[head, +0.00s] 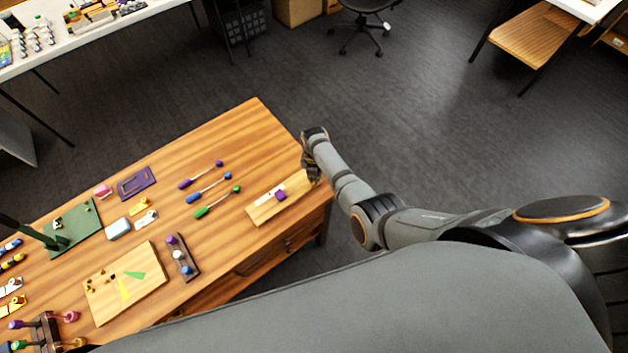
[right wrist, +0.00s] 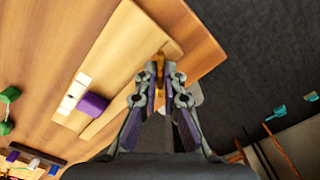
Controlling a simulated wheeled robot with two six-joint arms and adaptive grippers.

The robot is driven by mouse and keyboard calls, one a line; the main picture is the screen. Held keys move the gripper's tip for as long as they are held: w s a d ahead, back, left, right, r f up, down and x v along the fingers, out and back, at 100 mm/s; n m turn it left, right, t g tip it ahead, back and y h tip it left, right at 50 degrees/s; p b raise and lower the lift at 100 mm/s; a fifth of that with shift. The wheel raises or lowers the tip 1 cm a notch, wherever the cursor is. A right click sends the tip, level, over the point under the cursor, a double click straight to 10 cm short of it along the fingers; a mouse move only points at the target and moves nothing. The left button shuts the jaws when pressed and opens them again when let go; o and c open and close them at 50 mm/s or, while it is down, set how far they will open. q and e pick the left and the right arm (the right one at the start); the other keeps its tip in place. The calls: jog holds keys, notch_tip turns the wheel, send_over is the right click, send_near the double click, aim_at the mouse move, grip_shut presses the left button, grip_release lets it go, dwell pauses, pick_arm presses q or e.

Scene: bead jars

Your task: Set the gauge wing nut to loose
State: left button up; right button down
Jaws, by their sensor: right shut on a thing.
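The gauge is a pale wooden board (head: 279,198) with a white strip and a purple block (head: 281,195), at the table's right end. It also shows in the right wrist view (right wrist: 122,70), with the purple block (right wrist: 93,104) to the left of my fingers. My right gripper (head: 311,172) is at the board's far right end. In the right wrist view its fingertips (right wrist: 160,78) are closed on a small brass-coloured piece, the wing nut (right wrist: 160,62), mostly hidden between them. Which way its wings point I cannot tell. My left gripper is not in view.
The wooden table (head: 235,130) also holds several dumbbell-shaped pieces (head: 209,188), a purple frame (head: 137,183), a green board (head: 85,232) and a wooden board with coloured shapes (head: 112,290).

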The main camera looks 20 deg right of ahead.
jog(key=n, duration=0.5)
jog(key=shift+w+a, duration=0.1)
dwell(0.3)
jog(key=c, duration=1.5)
grip_release()
